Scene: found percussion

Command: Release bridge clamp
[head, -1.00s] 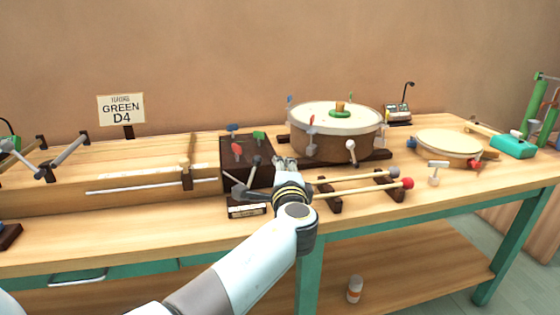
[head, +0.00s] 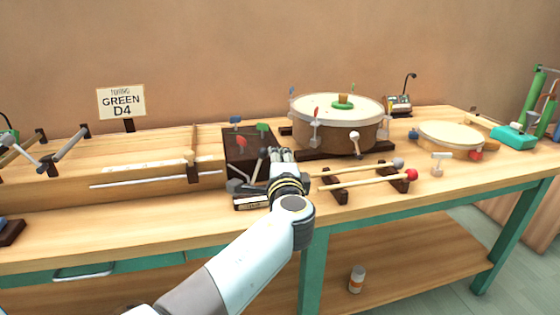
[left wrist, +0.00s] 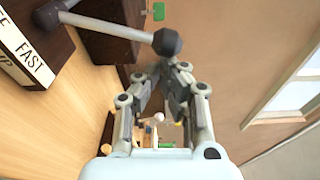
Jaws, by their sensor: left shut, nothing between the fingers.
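A grey lever with a dark round knob (left wrist: 168,42) crosses the top of the left wrist view. In the head view this lever (head: 262,162) stands up at the front of a dark block (head: 236,146) with coloured pegs. I cannot tell for certain that it is the bridge clamp. My left gripper (head: 280,154) is just right of the lever, beside the block. Its fingertips (left wrist: 170,66) are shut with nothing between them, close to the knob; contact is unclear. My right gripper is not in view.
A white label (left wrist: 25,55) lies in front of the block. A long wooden zither-like box (head: 110,178) is left. The bench front edge is clear.

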